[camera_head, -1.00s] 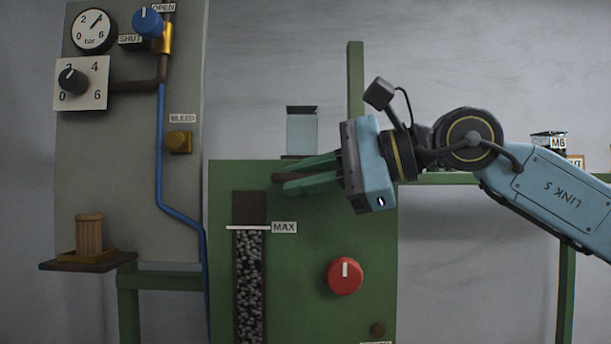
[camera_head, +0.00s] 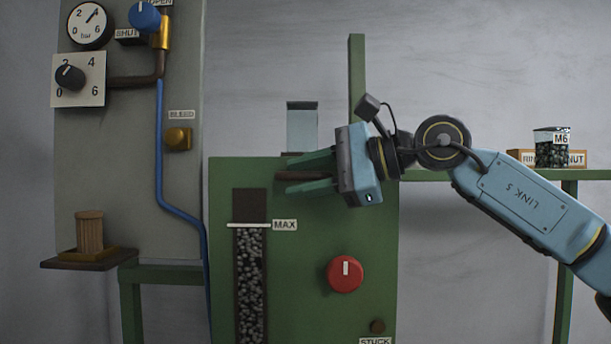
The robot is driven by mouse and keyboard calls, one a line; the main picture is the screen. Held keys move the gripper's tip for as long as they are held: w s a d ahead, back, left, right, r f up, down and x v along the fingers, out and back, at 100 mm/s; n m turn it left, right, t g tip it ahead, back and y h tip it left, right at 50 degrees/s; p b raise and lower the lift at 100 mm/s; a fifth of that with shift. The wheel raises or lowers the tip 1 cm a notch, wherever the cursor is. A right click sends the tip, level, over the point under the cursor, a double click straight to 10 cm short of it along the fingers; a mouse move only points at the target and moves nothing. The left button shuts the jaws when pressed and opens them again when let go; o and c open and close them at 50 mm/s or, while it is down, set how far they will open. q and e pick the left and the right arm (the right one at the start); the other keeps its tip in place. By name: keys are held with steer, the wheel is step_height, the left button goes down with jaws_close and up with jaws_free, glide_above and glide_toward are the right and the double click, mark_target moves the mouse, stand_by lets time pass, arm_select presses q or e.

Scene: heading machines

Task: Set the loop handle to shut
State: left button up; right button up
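The blue valve knob (camera_head: 145,16) sits at the top left on a brass fitting, between the OPEN label (camera_head: 160,3) and the SHUT label (camera_head: 127,33). I cannot tell which way it is set. My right gripper (camera_head: 280,177) is open at the top of the green machine, far from the knob. My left gripper is not in view.
The green machine (camera_head: 305,270) carries a red knob (camera_head: 345,274) and a gauge window marked MAX. A clear container (camera_head: 302,128) stands behind the fingers. The left panel (camera_head: 115,165) holds dials and a BLEED knob (camera_head: 178,139). A shelf (camera_head: 420,176) at right holds a jar (camera_head: 551,150).

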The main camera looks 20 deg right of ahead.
steer(key=shift+s, duration=0.2)
steer(key=b+v, duration=0.3)
steer(key=v, duration=1)
